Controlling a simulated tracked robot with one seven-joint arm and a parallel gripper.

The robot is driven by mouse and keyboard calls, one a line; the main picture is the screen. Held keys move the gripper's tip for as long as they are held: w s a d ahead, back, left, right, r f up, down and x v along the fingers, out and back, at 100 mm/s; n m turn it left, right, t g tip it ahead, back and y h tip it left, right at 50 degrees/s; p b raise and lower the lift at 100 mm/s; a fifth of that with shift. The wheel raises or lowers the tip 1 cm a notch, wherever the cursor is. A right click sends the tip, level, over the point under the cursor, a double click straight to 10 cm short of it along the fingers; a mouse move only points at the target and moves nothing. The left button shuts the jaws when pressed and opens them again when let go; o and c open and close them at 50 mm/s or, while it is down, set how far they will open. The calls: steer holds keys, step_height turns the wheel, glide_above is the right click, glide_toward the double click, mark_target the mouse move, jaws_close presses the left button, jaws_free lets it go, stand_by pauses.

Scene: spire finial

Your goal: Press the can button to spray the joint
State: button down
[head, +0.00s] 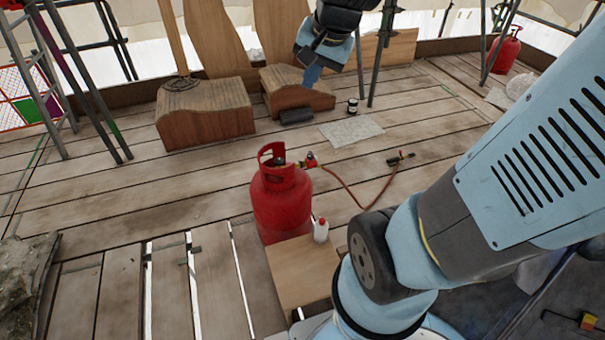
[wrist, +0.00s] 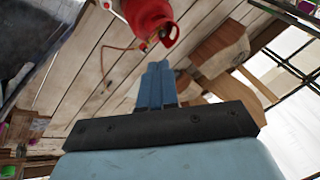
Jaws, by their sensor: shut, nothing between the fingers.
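A small white can with a red top (head: 320,231) stands upright on a wooden board (head: 303,272), just right of a red gas cylinder (head: 281,205). The joint (head: 310,161) is a red fitting by the cylinder's valve, where a reddish hose (head: 345,190) starts. My gripper (head: 311,76) is in the air at the top middle of the head view, away from the can and the joint. Its blue fingers (wrist: 158,66) are together with nothing between them.
A torch-like tool (head: 400,159) lies at the hose's far end. Wooden blocks (head: 205,118), a dark jar (head: 352,106) and a grey sheet (head: 351,131) are farther back. Scaffold poles (head: 375,55) stand behind. A second red cylinder (head: 504,52) is at back right. Gaps split the planks at front left.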

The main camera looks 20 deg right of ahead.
steer(key=w+d+f+m+g, duration=0.1)
steer(key=w+d+f+m, duration=0.1)
steer(key=w+f+m, duration=0.7)
steer(key=w+d+f+m, duration=0.1)
steer(key=w+f+m, duration=0.45)
steer(key=f, duration=0.65)
steer(key=s+d+f+m+g, duration=0.2)
steer(key=f+m, duration=0.5)
steer(key=f, duration=0.7)
steer(key=s+d+f+m+g+h, duration=0.1)
steer(key=s+d+f+m, duration=0.2)
steer(key=f+m, duration=0.4)
steer(key=shift+s+d+f+m+g+h, duration=0.35)
steer(key=shift+d+f, duration=0.35)
steer(key=shift+f, duration=2.8)
